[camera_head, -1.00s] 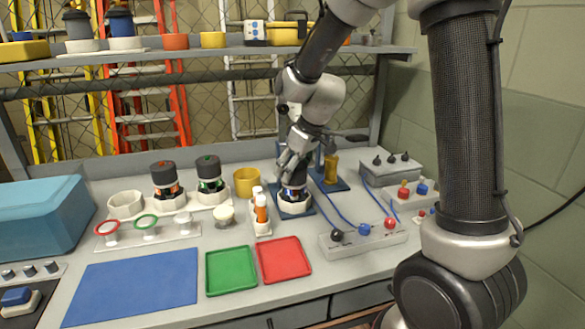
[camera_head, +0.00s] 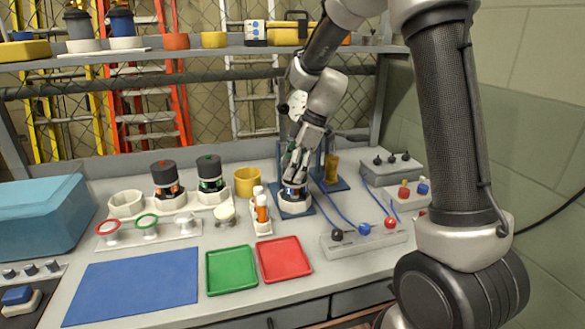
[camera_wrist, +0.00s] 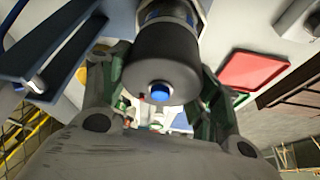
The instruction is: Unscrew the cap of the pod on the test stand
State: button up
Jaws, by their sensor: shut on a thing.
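The pod (camera_head: 293,192) stands upright in a white ring holder on the blue test stand (camera_head: 310,211), with a blue band showing. My gripper (camera_head: 295,175) comes down on its top from above and hides most of the cap in the head view. In the wrist view the dark grey cap (camera_wrist: 161,62), with a blue centre button, sits between the green-sided fingers of my gripper (camera_wrist: 161,75), shut on it. The pod's body (camera_wrist: 168,12) shows just beyond the cap. I cannot see whether the thread has loosened.
Two other dark-capped pods (camera_head: 165,178) (camera_head: 210,172) stand in white holders to the left. A white rack (camera_head: 262,226) with orange-bodied bottles is close at the left front. A green tray (camera_head: 231,271), red tray (camera_head: 284,260) and blue mat (camera_head: 133,287) lie in front.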

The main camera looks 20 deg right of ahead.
jog(key=n, duration=0.2)
jog(key=n+g, duration=0.1)
jog(key=n, duration=0.1)
jog(key=shift+w+n+g, duration=0.15)
jog(key=shift+n+g, duration=0.15)
jog(key=n+g, duration=0.1)
jog(key=n, duration=0.2)
jog(key=shift+d+n+h, duration=0.1)
jog(key=shift+n+h, duration=0.3)
jog(key=o, duration=1)
jog(key=shift+o, duration=0.2)
